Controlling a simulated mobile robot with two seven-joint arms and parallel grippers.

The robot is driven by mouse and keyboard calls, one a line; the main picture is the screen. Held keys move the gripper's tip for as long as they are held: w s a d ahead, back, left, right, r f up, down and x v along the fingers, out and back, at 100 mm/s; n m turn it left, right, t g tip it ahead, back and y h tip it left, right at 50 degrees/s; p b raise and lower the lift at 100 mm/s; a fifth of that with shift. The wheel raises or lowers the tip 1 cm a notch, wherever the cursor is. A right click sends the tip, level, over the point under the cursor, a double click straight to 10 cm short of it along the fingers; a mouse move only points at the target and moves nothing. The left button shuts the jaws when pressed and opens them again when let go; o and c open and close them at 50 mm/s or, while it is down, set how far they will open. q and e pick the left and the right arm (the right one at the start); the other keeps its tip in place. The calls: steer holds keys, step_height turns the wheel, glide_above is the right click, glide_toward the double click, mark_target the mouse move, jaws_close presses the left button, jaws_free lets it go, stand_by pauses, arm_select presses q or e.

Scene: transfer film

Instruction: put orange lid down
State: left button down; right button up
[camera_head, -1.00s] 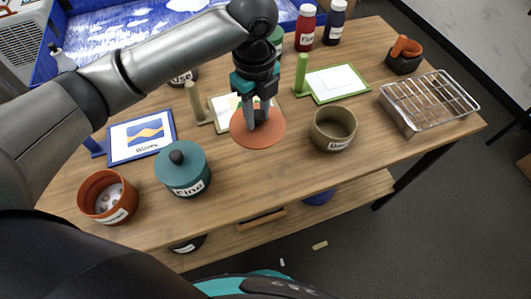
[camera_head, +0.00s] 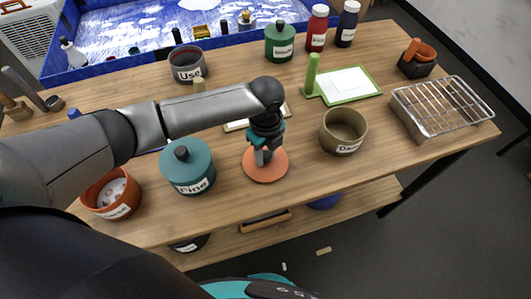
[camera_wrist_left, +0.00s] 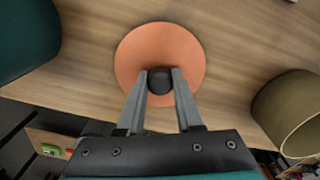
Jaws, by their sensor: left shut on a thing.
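The orange lid (camera_head: 268,171) is a flat round disc with a dark knob. It is at the wooden table top, between the teal lidded pot (camera_head: 188,170) and the open olive pot (camera_head: 344,130). My left gripper (camera_head: 265,156) points down and is shut on the lid's knob. In the left wrist view the lid (camera_wrist_left: 185,45) shows with the knob between the two fingers (camera_wrist_left: 160,84). The lid looks flat on or very close to the wood; I cannot tell if it touches. My right gripper is not in view.
An open orange-brown pot (camera_head: 113,196) stands at the front left. A wire rack (camera_head: 441,106) is at the right. A green-framed board (camera_head: 343,84) lies behind the olive pot. The table's front edge (camera_head: 290,198) is close to the lid.

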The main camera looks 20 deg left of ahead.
mark_target(266, 154)
arm_select(q)
steer(key=c, duration=0.6)
jaws_free()
steer(key=shift+f, duration=0.1)
steer(key=shift+o, duration=0.2)
step_height(266, 154, up, 12)
steer(key=p, duration=0.1)
steer(key=shift+r, duration=0.2)
